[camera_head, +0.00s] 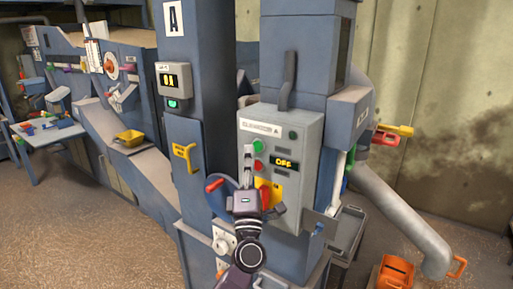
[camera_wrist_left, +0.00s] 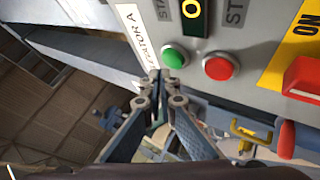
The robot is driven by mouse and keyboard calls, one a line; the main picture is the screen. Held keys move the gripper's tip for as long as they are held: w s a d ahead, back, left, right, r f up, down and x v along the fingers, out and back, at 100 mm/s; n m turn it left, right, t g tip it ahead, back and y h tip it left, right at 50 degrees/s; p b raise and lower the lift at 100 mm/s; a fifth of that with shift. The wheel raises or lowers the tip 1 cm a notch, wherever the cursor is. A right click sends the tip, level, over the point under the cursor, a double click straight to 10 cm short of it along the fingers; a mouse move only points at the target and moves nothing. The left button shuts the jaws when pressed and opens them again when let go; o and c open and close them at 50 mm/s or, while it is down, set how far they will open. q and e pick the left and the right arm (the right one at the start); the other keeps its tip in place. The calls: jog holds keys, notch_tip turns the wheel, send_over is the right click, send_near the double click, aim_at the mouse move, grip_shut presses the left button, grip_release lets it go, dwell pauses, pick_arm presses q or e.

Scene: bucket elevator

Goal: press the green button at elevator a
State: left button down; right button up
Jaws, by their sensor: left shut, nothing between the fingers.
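The green button (camera_head: 258,146) is on the grey control panel (camera_head: 300,145) of elevator A, above a red button (camera_head: 258,165). In the left wrist view the green button (camera_wrist_left: 174,57) is beside the red button (camera_wrist_left: 219,67), and the label (camera_wrist_left: 135,38) ends in "VATOR A". My left gripper (camera_head: 248,153) is shut and empty, its fingertips just left of the green button. In the wrist view the fingertips (camera_wrist_left: 165,76) are close to the button's lower edge; I cannot tell whether they touch it. My right gripper is not in view.
A red-orange switch (camera_head: 264,190) on a yellow plate is below the buttons, near my left wrist. A vertical handle (camera_head: 288,80) stands out above the panel.

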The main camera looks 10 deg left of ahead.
pick_arm(q)
jog(key=shift+w+d, duration=0.15)
jog(key=shift+w, duration=0.25)
jog(key=shift+w+d+b, duration=0.15)
jog(key=shift+w+b, duration=0.3)
jog(key=shift+b, duration=0.05)
dwell(0.8)
jog(key=shift+s, duration=0.1)
jog(key=shift+s+a+p, duration=0.25)
jog(key=shift+s+p, duration=0.25)
jog(key=shift+s, duration=0.25)
jog(key=s, duration=0.1)
jog(key=s+a+p, duration=0.1)
jog(key=s, duration=0.1)
jog(key=s+p, duration=0.1)
jog(key=shift+s+a, duration=0.35)
jog(key=shift+a, duration=0.05)
